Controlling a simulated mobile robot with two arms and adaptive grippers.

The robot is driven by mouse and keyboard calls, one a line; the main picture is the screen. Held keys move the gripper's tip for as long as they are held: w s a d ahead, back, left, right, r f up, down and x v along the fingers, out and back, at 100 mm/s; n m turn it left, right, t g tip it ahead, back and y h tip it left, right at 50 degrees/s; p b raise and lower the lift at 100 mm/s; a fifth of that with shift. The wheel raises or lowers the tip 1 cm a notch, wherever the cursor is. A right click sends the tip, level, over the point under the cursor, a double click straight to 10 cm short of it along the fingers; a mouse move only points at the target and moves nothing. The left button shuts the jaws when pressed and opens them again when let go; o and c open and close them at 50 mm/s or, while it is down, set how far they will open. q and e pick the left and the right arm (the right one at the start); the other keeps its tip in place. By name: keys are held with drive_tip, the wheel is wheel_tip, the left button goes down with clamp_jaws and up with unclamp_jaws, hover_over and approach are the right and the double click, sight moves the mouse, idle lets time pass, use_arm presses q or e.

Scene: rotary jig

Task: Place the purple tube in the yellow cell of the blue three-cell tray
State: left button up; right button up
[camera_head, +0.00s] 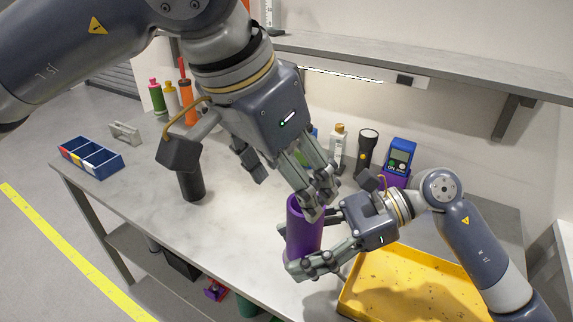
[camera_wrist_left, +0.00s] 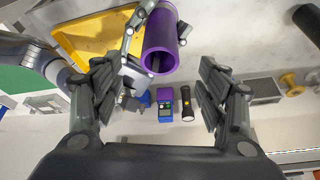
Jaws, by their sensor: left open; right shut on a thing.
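The purple tube (camera_head: 304,232) is upright, held above the table near its front edge by my right gripper (camera_head: 318,240), which is shut around its side. The tube (camera_wrist_left: 161,45) and right gripper (camera_wrist_left: 132,45) also show in the left wrist view. My left gripper (camera_head: 288,190) is open above the tube's top; in its wrist view the fingers (camera_wrist_left: 158,95) are apart with the tube beyond them, not gripped. The blue three-cell tray (camera_head: 108,166) sits at the table's left end. Its cells look empty; small red, white and yellow patches mark its front.
A black cylinder (camera_head: 190,187) stands between tray and tube. A grey holder (camera_head: 126,132) and several bottles (camera_head: 172,98) stand behind. A flashlight (camera_head: 367,146) and blue meter (camera_head: 400,155) stand at the back. A yellow bin (camera_head: 375,272) lies front right. A shelf (camera_head: 430,60) overhangs the back.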

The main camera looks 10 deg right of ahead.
sight(304, 233)
use_arm(q)
drive_tip(key=x, duration=1)
drive_tip(key=shift+d+f, duration=0.1)
drive_tip(key=c, duration=1.3)
drive_tip(key=shift+c, duration=0.4)
use_arm(e)
drive_tip(key=o, duration=1.3)
drive_tip(key=shift+c, duration=0.2)
